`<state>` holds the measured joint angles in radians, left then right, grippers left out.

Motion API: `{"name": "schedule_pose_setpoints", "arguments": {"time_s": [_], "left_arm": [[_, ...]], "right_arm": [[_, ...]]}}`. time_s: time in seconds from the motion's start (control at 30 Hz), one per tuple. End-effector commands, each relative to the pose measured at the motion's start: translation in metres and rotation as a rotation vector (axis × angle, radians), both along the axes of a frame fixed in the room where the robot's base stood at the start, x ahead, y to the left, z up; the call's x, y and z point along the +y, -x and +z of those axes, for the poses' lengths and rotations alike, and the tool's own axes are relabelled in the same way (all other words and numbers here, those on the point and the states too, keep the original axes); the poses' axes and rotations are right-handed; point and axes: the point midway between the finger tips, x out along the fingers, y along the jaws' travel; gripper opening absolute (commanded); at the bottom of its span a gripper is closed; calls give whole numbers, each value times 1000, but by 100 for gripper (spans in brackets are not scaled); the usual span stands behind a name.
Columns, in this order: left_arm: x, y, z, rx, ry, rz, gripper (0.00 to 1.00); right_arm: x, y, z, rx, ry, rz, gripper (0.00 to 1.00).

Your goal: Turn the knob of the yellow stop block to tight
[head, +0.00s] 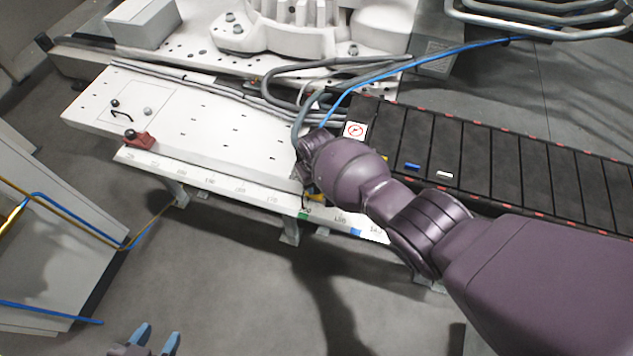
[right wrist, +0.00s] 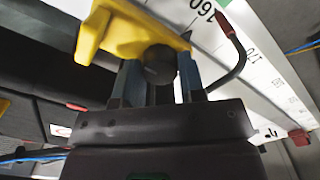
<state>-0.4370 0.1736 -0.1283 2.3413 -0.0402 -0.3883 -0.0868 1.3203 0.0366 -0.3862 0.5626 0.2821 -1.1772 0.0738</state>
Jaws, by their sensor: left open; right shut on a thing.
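The yellow stop block (right wrist: 122,33) fills the top of the right wrist view, with its round black knob (right wrist: 158,62) facing me. My right gripper (right wrist: 161,80) has one finger on each side of the knob and is shut on it. In the head view only a yellow sliver of the block (head: 318,198) shows at the ruled rail (head: 240,190); my right arm hides the rest. Any mark on the knob that tells tight from loose is not visible. My left gripper (head: 157,336) is open and empty at the bottom edge of the head view, away from the rail.
A red stop block (head: 138,139) sits further left on the rail. The white perforated table (head: 190,125) lies behind it. A black segmented track (head: 500,155) runs right, with small blue and white pieces on it. Cables (head: 350,85) loop behind my right wrist.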

Motion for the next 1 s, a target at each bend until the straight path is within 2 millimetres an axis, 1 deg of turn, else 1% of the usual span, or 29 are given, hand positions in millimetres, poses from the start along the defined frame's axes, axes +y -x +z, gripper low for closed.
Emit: {"name": "schedule_pose_setpoints", "arguments": {"time_s": [0.37, 0.4, 0.53, 0.57, 0.87, 0.97, 1.0], "left_arm": [[1, 0, 0, 1, -3, -5, 43], [1, 0, 0, 1, -3, -5, 43], [1, 0, 1, -1, -3, -4, 43], [1, 0, 1, -1, -3, -4, 43], [0, -3, 4, -10, -2, -5, 43], [0, -6, 10, -23, 3, -2, 43], [0, -8, 12, -28, 6, 1, 43]], "right_arm": [[0, 0, 0, 0, 0, -4, 13], [0, 0, 0, 0, 0, -3, 40], [0, 0, 0, 0, 0, -3, 60], [0, 0, 0, 0, 0, -3, 63], [0, -1, 2, -1, 0, -3, 63], [0, -2, 12, -5, -1, -3, 63], [0, -3, 18, -7, 0, -4, 63]]}}
